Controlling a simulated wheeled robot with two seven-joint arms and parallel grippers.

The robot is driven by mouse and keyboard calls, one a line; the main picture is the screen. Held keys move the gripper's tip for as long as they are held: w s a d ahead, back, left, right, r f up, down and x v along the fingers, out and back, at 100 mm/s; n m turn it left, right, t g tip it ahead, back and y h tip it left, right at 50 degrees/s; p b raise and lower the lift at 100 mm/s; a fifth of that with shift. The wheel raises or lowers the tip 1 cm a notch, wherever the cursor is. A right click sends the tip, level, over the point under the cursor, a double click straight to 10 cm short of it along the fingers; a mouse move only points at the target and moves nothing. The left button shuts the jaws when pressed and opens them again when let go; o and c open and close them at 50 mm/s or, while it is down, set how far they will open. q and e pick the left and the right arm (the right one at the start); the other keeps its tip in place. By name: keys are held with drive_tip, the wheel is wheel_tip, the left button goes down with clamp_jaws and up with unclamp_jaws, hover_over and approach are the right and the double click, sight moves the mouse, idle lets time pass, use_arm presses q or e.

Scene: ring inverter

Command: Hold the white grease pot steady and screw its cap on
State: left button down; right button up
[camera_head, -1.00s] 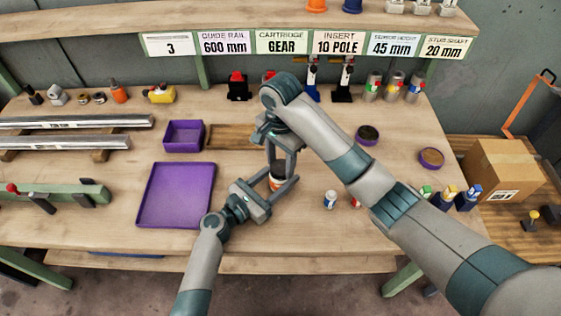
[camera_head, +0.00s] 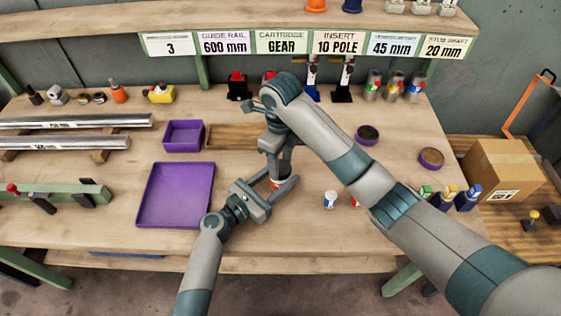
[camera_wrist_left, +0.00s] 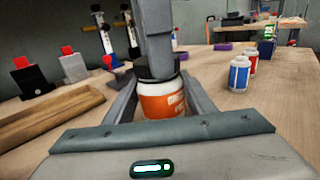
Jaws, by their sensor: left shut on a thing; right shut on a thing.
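The white grease pot (camera_wrist_left: 163,105) has an orange label and stands upright between the fingers of my left gripper (camera_head: 279,184), which is shut on it. In the head view only a small orange and white part of the pot (camera_head: 274,184) shows. The dark cap (camera_wrist_left: 150,70) sits at the pot's mouth and looks level. My right gripper (camera_head: 280,176) points down from above and is shut on the cap. It also shows in the left wrist view (camera_wrist_left: 158,50), hiding part of the cap. I cannot tell how tightly the cap is seated.
A purple tray (camera_head: 142,205) lies left of my left gripper, with a smaller purple bin (camera_head: 167,148) behind it. A blue-labelled bottle (camera_head: 330,200) and a red-labelled one (camera_head: 355,202) stand to the right. The front table edge is clear.

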drive_tip(key=shift+r, duration=0.1)
drive_tip(key=o, duration=1)
drive_tip(key=shift+c, duration=0.4)
